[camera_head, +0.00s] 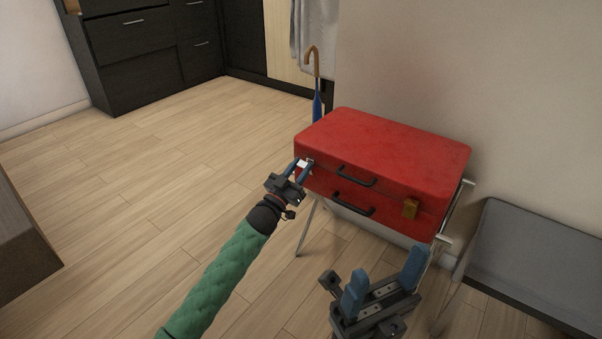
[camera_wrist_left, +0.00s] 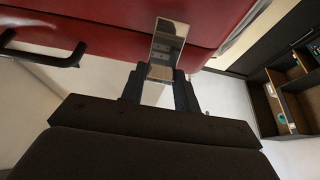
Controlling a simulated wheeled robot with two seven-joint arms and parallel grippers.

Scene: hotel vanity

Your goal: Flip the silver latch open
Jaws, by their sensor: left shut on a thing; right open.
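A red suitcase (camera_head: 385,150) with two black handles lies flat on a folding metal stand. The silver latch (camera_head: 307,163) is at the left end of its front side. A brass-coloured latch (camera_head: 410,208) is at the right end. My left gripper (camera_head: 301,167) is at the silver latch with its fingers shut on it. In the left wrist view the silver latch (camera_wrist_left: 168,45) rises from between the fingertips (camera_wrist_left: 160,75) against the red suitcase side. My right gripper (camera_head: 384,285) is open and empty, in front of the suitcase's right end.
A grey-topped bench (camera_head: 540,255) stands at the right, close to the stand. An umbrella (camera_head: 316,90) stands behind the suitcase. Dark drawers (camera_head: 150,50) are at the back left.

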